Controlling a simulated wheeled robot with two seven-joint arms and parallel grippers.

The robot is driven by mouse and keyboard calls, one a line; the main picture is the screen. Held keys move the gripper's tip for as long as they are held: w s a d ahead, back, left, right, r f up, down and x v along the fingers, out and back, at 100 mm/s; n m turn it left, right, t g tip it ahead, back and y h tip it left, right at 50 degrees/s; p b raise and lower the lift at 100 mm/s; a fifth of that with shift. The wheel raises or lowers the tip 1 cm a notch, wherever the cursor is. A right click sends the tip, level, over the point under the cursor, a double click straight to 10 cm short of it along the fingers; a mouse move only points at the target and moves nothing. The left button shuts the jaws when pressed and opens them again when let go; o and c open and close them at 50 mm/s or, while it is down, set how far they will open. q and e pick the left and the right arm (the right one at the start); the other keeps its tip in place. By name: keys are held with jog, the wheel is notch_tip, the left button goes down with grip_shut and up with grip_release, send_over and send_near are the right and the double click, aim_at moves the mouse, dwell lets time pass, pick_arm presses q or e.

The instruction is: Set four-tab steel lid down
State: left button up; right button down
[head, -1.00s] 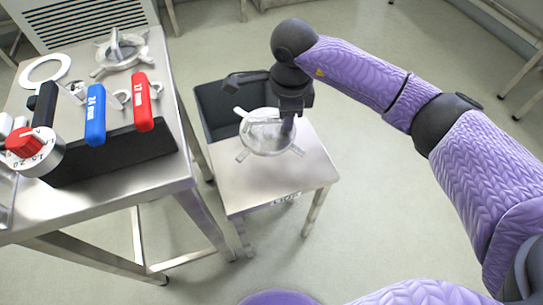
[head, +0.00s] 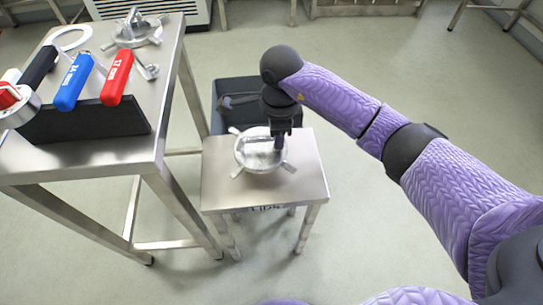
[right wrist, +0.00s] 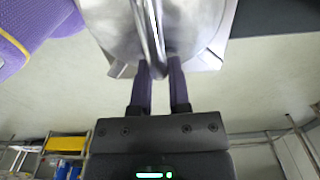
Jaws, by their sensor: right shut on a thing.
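The four-tab steel lid (head: 246,157) is a round, shiny disc with tabs around its rim and a raised bar handle. In the head view it is over the top of the small steel table (head: 300,178); I cannot tell whether it touches that top. My right gripper (head: 280,146) reaches down from above to the lid's right side. In the right wrist view the fingers (right wrist: 161,75) are shut on the handle of the lid (right wrist: 205,20). The lid's far tabs are partly hidden by the gripper. My left gripper is in no view.
A dark grey bin (head: 222,120) stands right behind the small table. The larger steel bench (head: 110,157) at left holds blue (head: 73,84) and red (head: 115,78) handled tools in a black rack, a white ring (head: 70,38) and another steel tabbed part (head: 135,32). Open floor lies right.

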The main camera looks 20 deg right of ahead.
aim_at(278, 152)
notch_tip(278, 152, down, 6)
jog(key=b, duration=0.2)
jog(key=shift+r+b, duration=0.1)
jog(key=shift+b, duration=0.2)
jog(key=shift+r, duration=0.3)
jog(key=shift+f, duration=0.2)
jog(key=c, duration=0.6)
grip_release()
jog(key=shift+r, duration=0.1)
